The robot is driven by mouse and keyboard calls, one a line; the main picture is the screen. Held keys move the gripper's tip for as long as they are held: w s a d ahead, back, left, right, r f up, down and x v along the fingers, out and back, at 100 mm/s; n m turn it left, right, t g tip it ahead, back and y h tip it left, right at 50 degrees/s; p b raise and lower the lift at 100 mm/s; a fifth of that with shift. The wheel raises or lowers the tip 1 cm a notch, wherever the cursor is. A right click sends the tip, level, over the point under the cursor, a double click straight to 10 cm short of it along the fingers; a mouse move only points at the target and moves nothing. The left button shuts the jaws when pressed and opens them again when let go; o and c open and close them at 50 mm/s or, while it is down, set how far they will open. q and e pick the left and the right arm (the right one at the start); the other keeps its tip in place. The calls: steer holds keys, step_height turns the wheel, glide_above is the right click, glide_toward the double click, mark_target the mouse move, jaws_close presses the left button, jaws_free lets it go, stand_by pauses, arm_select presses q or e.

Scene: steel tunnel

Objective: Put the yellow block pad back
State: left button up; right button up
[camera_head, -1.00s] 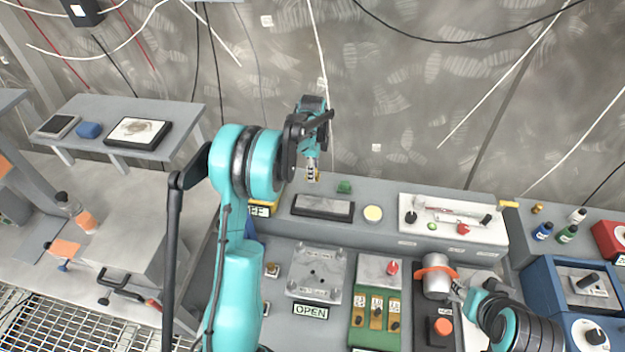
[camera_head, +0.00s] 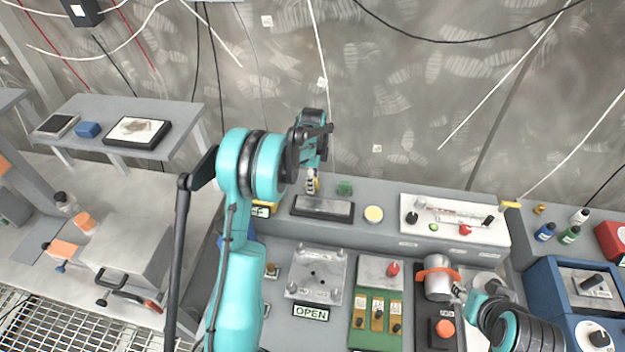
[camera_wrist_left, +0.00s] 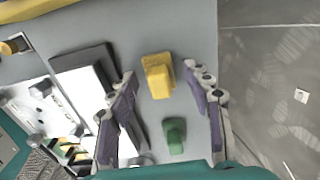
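A small yellow block (camera_wrist_left: 158,75) stands on the grey shelf in the left wrist view, between the two spread fingers of my left gripper (camera_wrist_left: 165,100). There is a gap on each side, with no finger touching it. In the head view my left gripper (camera_head: 311,172) points down over the back shelf, and the yellow block (camera_head: 315,186) is partly hidden behind its fingertips. My right gripper (camera_head: 459,294) is beside a metal cylinder with an orange band (camera_head: 438,284); its fingers are too small to read.
A green block (camera_head: 344,188) stands close to the right of the yellow block. A black-framed pad (camera_head: 322,207) and a pale yellow disc (camera_head: 373,214) lie in front. A white panel (camera_head: 455,222) stands farther right. The wall rises behind the shelf.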

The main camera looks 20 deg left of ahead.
arm_select(q)
steer(key=shift+r, duration=0.15)
step_height(320, 180, up, 12)
steer(key=p, duration=0.2)
steer(key=s+d+r+n+t, duration=0.3)
steer(key=s+d+r+n, duration=0.4)
steer(key=s+r, duration=0.4)
steer(key=s+d+f+n+t, duration=0.2)
steer(key=s+n, duration=0.2)
steer(key=s, duration=0.4)
steer(key=s+d+f+n+t, duration=0.2)
steer(key=s+d+n, duration=0.1)
steer(key=s, duration=0.5)
steer(key=shift+s+d+n, duration=0.35)
steer(key=shift+n, duration=0.25)
